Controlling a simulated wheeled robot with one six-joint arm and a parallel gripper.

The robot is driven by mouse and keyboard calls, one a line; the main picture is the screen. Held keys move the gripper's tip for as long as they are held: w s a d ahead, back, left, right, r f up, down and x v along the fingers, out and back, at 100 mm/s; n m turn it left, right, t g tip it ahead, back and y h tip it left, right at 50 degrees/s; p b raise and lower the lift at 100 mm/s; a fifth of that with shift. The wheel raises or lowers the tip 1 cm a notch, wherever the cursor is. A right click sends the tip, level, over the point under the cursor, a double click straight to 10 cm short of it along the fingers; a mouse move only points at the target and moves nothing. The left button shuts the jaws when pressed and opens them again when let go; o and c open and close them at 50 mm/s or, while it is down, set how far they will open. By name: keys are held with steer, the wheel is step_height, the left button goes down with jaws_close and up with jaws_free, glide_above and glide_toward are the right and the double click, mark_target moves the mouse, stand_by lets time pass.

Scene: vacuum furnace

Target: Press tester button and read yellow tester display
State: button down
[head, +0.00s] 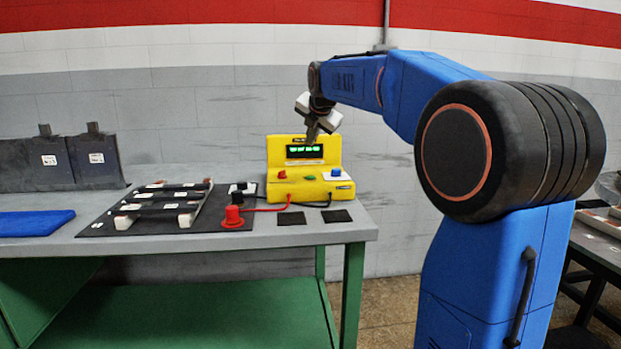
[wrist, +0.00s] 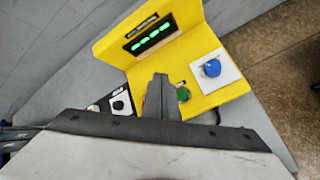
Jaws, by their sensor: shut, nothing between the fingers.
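The yellow tester (head: 309,186) stands at the right end of the grey bench. Its dark display (head: 304,151) is lit with green characters, too small to read surely; it also shows in the wrist view (wrist: 151,36). The tester has a green button (wrist: 183,94), a blue button on a white plate (wrist: 212,68) and a red knob (head: 282,174). My gripper (head: 313,132) is shut and empty, above the tester in front of its upper part. In the wrist view my fingertips (wrist: 159,80) appear just left of the green button; whether they touch the tester cannot be told.
A red probe (head: 233,216) and a black probe (head: 237,197) stand on the bench, with red and black leads to the tester. A dark mat (head: 100,226) holds a rack of bars.

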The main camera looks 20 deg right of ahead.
mark_target(311, 178)
steer(key=shift+f, duration=4.3)
steer(key=shift+f, duration=0.75)
steer(key=shift+r, duration=0.8)
steer(key=shift+r, duration=2.5)
